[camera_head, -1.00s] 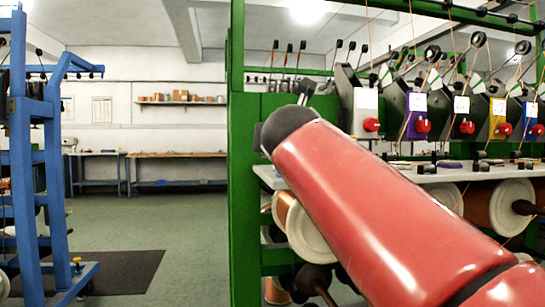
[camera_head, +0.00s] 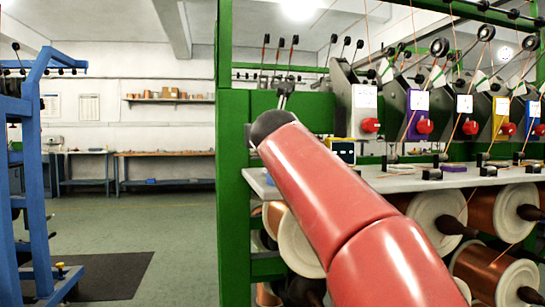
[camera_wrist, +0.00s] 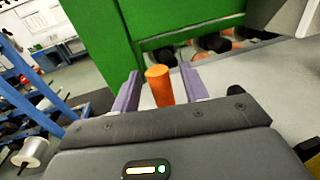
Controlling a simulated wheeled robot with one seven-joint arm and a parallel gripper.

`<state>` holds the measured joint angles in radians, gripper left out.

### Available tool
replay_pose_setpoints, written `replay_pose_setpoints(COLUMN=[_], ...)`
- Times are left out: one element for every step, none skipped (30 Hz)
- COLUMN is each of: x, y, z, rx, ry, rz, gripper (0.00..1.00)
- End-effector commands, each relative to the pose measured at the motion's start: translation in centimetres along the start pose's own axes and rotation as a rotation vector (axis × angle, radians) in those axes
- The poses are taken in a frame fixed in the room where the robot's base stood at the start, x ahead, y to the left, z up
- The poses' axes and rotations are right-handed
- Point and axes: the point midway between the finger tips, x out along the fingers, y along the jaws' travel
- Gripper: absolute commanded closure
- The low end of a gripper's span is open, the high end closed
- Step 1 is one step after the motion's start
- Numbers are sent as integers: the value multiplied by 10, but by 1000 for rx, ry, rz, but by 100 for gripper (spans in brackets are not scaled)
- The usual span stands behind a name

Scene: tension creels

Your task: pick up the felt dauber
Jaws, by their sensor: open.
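An orange cylinder (camera_wrist: 159,86), which looks like the felt dauber, stands upright on a pale grey shelf in the wrist view. My gripper (camera_wrist: 160,92) is open, with one purple finger on each side of the cylinder. I cannot tell whether either finger touches it. The cylinder's lower end is hidden behind the dark gripper body. In the head view my red arm reaches toward the left end of the creel shelf (camera_head: 375,182). The gripper and the cylinder cannot be made out there.
A green creel post (camera_head: 232,200) stands close to the left of my arm. Tension units with red knobs (camera_head: 371,125) line the back of the shelf. Large copper spools (camera_head: 490,272) sit below it. A blue frame (camera_head: 35,170) stands at the left, with open floor between.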

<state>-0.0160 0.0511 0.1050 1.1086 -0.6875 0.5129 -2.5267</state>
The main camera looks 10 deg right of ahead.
Motion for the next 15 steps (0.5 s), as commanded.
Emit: replay_pose_setpoints(x=[2,2,2,2,2,2,2,2,2,2,2,2,2,2,2], y=[0,0,0,0,0,0,0,0,0,0,0,0,0,0,0], z=[0,0,0,0,0,0,0,0,0,0,0,0,0,0,0], rx=[1,1,1,1,1,1,1,1,1,1,1,1,1,1,1], ry=[-1,-1,-1,-1,-1,-1,-1,-1,-1,-1,0,-1,-1,-1,0], rz=[0,0,0,0,0,0,0,0,0,0,0,0,0,0,0], gripper=[56,56,56,56,56,56,56,60,65,69,73,78,82,86,91])
